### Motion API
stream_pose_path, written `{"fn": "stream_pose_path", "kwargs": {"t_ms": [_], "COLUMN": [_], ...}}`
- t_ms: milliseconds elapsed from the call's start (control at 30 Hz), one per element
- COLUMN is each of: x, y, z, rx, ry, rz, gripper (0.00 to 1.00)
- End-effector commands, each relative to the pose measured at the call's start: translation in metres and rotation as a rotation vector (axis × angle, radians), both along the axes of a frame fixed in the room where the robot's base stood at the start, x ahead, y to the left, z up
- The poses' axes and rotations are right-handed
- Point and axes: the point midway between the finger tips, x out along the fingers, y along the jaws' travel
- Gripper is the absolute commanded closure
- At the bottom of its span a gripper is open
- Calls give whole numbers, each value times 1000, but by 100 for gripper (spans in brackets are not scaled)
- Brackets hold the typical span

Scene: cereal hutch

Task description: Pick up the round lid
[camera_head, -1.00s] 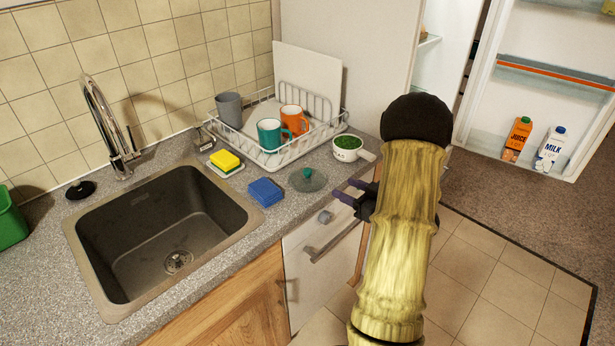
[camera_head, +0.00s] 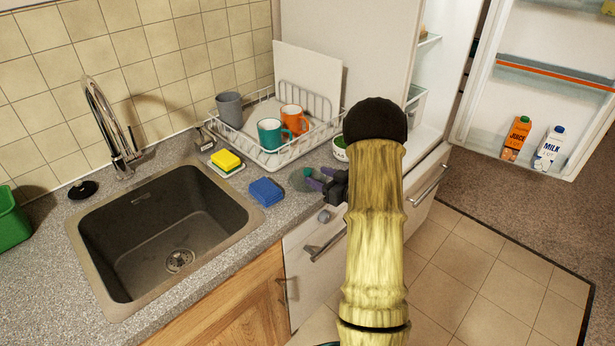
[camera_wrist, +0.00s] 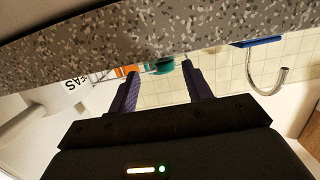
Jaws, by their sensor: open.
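The round lid (camera_head: 297,181) lies on the counter near its front edge, right of the blue sponge. It looks greyish and see-through, and its right part and knob are mostly hidden by my gripper. My gripper (camera_head: 314,179) is open, with its purple fingers at the lid's right side in the head view. In the wrist view, which is upside down, the two fingers of my gripper (camera_wrist: 160,78) are apart. A teal shape (camera_wrist: 163,66) shows between them; I cannot tell whether it is the lid's knob or the teal mug. Contact with the lid cannot be told.
The blue sponge (camera_head: 266,192) lies left of the lid. The white dish rack (camera_head: 284,158) with mugs stands behind. The white pot (camera_head: 339,152) is mostly hidden behind my arm. The sink (camera_head: 165,235) is left. The fridge door (camera_head: 545,90) stands open at the right.

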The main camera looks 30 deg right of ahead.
Motion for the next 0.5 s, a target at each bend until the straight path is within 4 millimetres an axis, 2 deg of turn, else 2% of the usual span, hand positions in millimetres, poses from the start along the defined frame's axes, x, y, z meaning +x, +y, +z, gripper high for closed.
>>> {"fn": "stream_pose_path", "kwargs": {"t_ms": [200,300,500], "x": [25,37,44], "y": [18,21,22], "z": [-2,-5,-7], "rx": [2,0,1], "ry": [1,0,-1], "rz": [6,3,0], "gripper": [50,50,50]}}
